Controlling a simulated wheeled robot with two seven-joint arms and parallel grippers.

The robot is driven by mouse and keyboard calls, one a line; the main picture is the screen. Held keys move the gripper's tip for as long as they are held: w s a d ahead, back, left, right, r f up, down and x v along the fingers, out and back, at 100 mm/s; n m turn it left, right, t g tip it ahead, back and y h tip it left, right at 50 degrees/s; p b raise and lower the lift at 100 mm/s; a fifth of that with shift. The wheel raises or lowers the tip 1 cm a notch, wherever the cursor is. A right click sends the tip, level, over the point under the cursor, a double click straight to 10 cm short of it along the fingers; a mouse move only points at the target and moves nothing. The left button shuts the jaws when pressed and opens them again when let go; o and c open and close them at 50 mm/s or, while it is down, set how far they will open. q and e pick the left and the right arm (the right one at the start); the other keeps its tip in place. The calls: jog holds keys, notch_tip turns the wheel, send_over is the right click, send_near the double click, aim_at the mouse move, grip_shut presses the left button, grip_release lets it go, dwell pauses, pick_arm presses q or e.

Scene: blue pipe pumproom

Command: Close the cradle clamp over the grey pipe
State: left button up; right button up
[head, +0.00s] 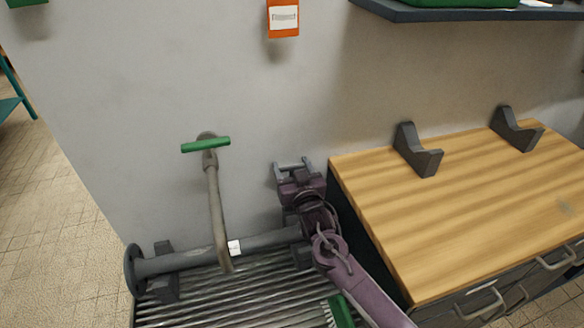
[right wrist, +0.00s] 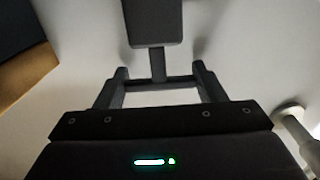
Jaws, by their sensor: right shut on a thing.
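The grey pipe (head: 190,260) lies level over the ribbed grate, with a round flange at its left end and a white label on it. A dark cradle (head: 165,288) holds it near the left end; its right end runs behind my right arm. My right gripper (head: 292,165) is raised above and beyond that right end, near the wall. It is shut on a thin dark bar (right wrist: 160,85), which seems part of the clamp. A stem joins the bar to a dark block (right wrist: 152,22) in the right wrist view. The clamp's hinge is hidden. My left gripper is out of view.
A wooden-topped bench (head: 460,190) with two dark V-blocks is close on the right. A green brush (head: 340,312) lies low at the front. The wall is behind.

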jog(key=s+b, duration=0.1)
jog(key=s+f+t+b, duration=0.1)
jog(key=s+t+b, duration=0.1)
jog(key=b, duration=0.1)
jog(key=shift+s+d+f, duration=0.2)
jog(key=shift+d+f, duration=0.05)
jog(key=shift+d, duration=0.1)
jog(key=s+b, duration=0.1)
jog(key=s+t, duration=0.1)
jog(key=s+f+t+b, duration=0.1)
jog(key=shift+s+d+y+b, duration=0.3)
jog(key=shift+s+d+y, duration=0.05)
jog(key=shift+y, duration=0.05)
jog(key=shift+s+d+f, duration=0.15)
jog(key=shift+s+f, duration=0.25)
jog(key=shift+s, duration=0.2)
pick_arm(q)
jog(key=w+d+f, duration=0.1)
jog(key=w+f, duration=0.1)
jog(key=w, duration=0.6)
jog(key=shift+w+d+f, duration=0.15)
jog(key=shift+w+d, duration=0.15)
pick_arm(e)
jog(key=shift+s+d+f, duration=0.1)
jog(key=shift+s+f, duration=0.4)
jog(key=shift+s, duration=0.15)
jog(key=o, duration=1.4)
jog(key=shift+r, duration=0.1)
